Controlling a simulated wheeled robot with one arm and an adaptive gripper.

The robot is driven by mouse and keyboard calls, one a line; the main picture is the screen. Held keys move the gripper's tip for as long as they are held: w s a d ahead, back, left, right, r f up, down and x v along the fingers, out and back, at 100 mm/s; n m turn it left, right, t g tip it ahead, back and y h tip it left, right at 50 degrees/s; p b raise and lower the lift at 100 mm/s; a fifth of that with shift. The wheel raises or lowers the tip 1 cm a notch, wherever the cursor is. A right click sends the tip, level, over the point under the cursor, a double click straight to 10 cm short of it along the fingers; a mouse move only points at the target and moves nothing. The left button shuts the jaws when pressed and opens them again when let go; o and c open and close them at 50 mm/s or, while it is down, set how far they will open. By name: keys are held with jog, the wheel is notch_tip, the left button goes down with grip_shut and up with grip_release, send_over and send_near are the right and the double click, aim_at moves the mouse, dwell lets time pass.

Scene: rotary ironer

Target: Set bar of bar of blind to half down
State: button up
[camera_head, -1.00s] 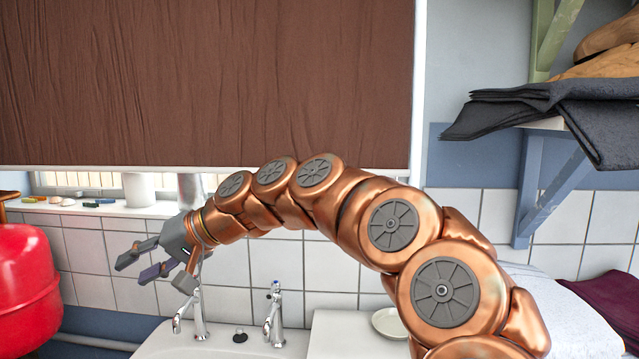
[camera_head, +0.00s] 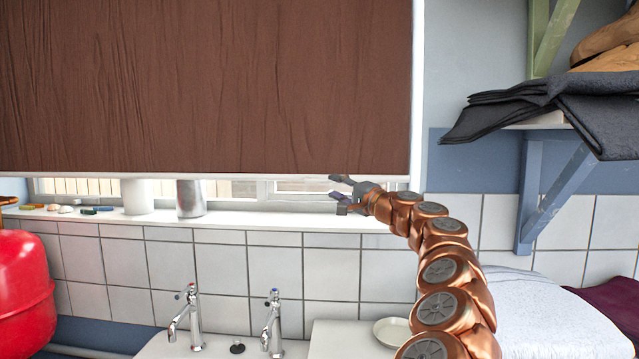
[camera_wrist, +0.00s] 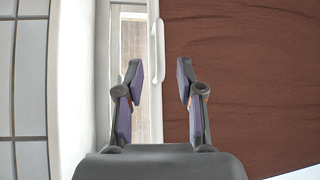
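The brown blind (camera_head: 215,85) hangs over most of the window, with a narrow strip of window open below it. Its pale bar (camera_head: 250,177) runs level along the bottom edge and also shows in the wrist view (camera_wrist: 154,70), upright in that picture. My gripper (camera_head: 337,188) is at the right part of the bar, with its upper finger overlapping the bar's lower edge in the head view. In the wrist view my gripper (camera_wrist: 160,82) is open, its two fingers apart on either side of the bar's line. I cannot tell whether a finger touches it.
The white sill (camera_head: 235,218) below holds a metal can (camera_head: 190,198), a white cup (camera_head: 137,196) and several small items. Two taps (camera_head: 190,312) stand over the sink. A blue bracket (camera_head: 545,195) and shelf with dark cloth (camera_head: 560,105) are at right; a red tank (camera_head: 25,285) is at left.

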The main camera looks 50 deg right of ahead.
aim_at(321, 182)
jog(key=shift+w+d+r+p, duration=0.15)
jog(key=shift+w+p, duration=0.15)
jog(key=shift+w, duration=0.9)
jog(key=shift+w+r+p, duration=0.15)
jog(key=shift+w+p, duration=0.2)
jog(key=shift+w, duration=0.8)
jog(key=shift+w+d+r+p, duration=0.15)
jog(key=shift+w+p, duration=0.15)
jog(key=shift+w, duration=0.9)
grip_shut()
